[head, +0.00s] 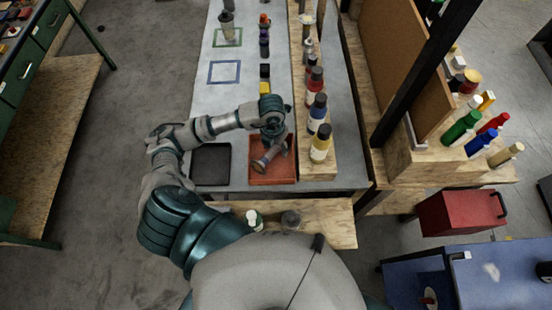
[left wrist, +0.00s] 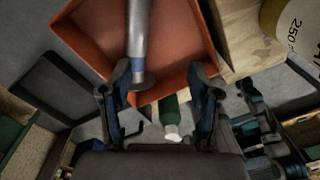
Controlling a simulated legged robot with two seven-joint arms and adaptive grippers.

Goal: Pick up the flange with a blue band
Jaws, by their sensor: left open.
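The flange (left wrist: 139,62) is a grey tube with a wide disc end and a bluish band around it in the left wrist view. It lies in the orange tray (left wrist: 190,55). In the head view part of the flange (head: 261,162) shows in the orange tray (head: 272,180), partly covered by my gripper. My left gripper (head: 274,138) is over the tray. In the left wrist view its two fingers (left wrist: 161,76) are apart, with the flange's disc end near the left finger. I cannot tell whether they touch.
A black tray (head: 211,164) lies left of the orange tray. A wooden strip with several bottles, such as the yellow-labelled bottle (head: 321,143), stands close on the right. Blue (head: 224,72) and green (head: 228,38) square outlines mark the table further back.

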